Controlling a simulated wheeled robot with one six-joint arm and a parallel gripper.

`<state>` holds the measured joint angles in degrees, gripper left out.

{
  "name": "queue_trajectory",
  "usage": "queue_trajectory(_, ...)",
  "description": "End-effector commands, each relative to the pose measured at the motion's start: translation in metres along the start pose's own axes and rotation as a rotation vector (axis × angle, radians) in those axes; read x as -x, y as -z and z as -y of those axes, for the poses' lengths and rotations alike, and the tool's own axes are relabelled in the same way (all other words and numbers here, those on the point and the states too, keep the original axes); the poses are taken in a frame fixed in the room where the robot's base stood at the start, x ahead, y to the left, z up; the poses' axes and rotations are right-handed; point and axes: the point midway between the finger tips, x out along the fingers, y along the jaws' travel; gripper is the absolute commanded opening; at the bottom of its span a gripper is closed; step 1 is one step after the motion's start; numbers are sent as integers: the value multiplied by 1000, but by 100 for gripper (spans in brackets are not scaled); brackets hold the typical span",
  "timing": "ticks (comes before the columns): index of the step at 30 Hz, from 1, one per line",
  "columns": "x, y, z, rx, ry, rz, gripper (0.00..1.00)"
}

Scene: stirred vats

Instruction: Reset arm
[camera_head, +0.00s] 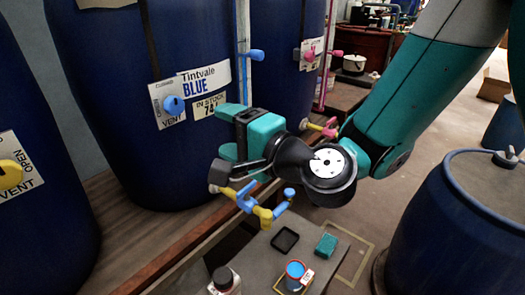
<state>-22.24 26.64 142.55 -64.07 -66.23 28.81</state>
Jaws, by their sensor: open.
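My arm comes in from the upper right. My gripper (227,133), with teal fingers, is open and points left toward the large blue vat (120,60). Nothing shows between the fingers, though the gap is seen partly from the side. The vat bears a label reading Tintvale BLUE (203,83) and a round blue vent knob (174,105). A yellow tap with a blue handle (246,200) sits just below my gripper; I cannot tell whether they touch. My wrist hides part of the view behind it.
A blue cup (295,270), a dark-capped jar (224,280), a black tray (285,240) and a green block (326,244) stand on a low grey surface below. A lidded blue drum (450,235) stands at right. A second vat (285,60) stands behind. Floor shows between.

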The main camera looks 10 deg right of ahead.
Motion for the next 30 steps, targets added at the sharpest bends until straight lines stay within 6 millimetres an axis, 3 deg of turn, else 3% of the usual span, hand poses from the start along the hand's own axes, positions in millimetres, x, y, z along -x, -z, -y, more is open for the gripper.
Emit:
queue_trajectory(14,12,8,0,-2,-2,-7,69)
queue_trajectory(20,18,-12,12,118,-31,117,69)
queue_trajectory(25,47,-49,19,434,-159,406,69)
queue_trajectory(30,103,-58,6,755,-389,684,69)
